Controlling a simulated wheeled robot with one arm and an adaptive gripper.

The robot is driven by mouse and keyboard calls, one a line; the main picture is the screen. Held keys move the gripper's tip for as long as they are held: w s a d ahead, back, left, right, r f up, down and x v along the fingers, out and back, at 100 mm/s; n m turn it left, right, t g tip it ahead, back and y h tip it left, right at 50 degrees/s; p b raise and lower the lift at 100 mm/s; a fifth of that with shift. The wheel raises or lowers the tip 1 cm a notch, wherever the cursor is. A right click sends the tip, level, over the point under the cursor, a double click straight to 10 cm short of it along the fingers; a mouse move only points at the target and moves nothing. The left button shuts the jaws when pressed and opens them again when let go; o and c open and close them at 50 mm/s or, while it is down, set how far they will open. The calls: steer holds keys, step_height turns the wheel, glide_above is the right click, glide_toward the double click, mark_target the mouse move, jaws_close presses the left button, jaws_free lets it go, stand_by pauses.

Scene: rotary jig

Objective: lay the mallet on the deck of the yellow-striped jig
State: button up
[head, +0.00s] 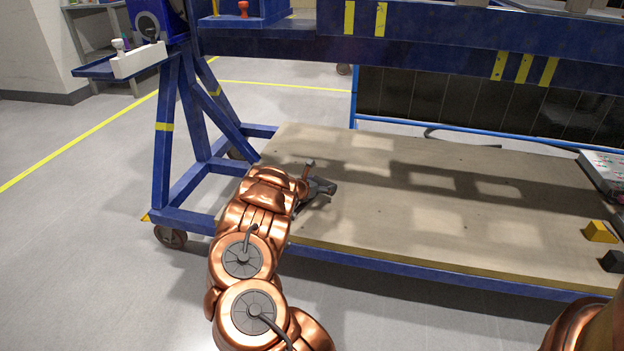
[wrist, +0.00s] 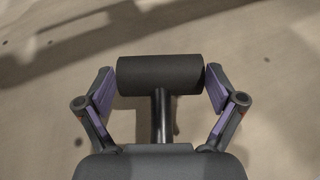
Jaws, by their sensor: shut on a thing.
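The mallet's dark cylindrical head (wrist: 150,74) sits crosswise between the finger pads in the wrist view, with its handle running back toward the palm. My gripper (wrist: 161,86) is shut on the mallet head, one finger at each end. In the head view my gripper (head: 320,187) is over the left part of the plywood deck (head: 420,190) of the blue jig with yellow stripes (head: 524,68). The mallet is hard to make out there. I cannot tell whether it touches the deck. The palm hides the handle's near end.
A yellow block (head: 600,231) and a black block (head: 613,261) are at the deck's right end, near a grey panel (head: 603,172). The jig's blue beam (head: 430,50) spans above the deck. A blue leg (head: 162,150) stands at left. The middle of the deck is clear.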

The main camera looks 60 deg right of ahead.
steer(key=shift+w+d, duration=0.55)
steer(key=shift+d, duration=0.15)
steer(key=shift+w+d+f+b, duration=0.15)
steer(key=shift+w+d+b, duration=0.1)
steer(key=shift+w+d, duration=0.45)
steer(key=shift+w+d+f+b, duration=0.1)
steer(key=shift+w+d+b, duration=0.2)
steer(key=shift+w, duration=0.6)
steer(key=shift+w+d, duration=0.55)
steer(key=shift+w+d+f, duration=0.15)
steer(key=shift+w+d, duration=0.15)
steer(key=shift+w, duration=0.3)
steer(key=shift+w+d+b, duration=0.35)
steer(key=shift+w+d, duration=0.25)
steer(key=shift+w, duration=0.2)
steer(key=shift+w+d+f+b, duration=0.15)
steer(key=shift+f+b, duration=0.2)
steer(key=shift+f, duration=0.05)
step_height(320, 180, down, 3)
steer(key=shift+b, duration=0.75)
steer(key=shift+r, duration=0.1)
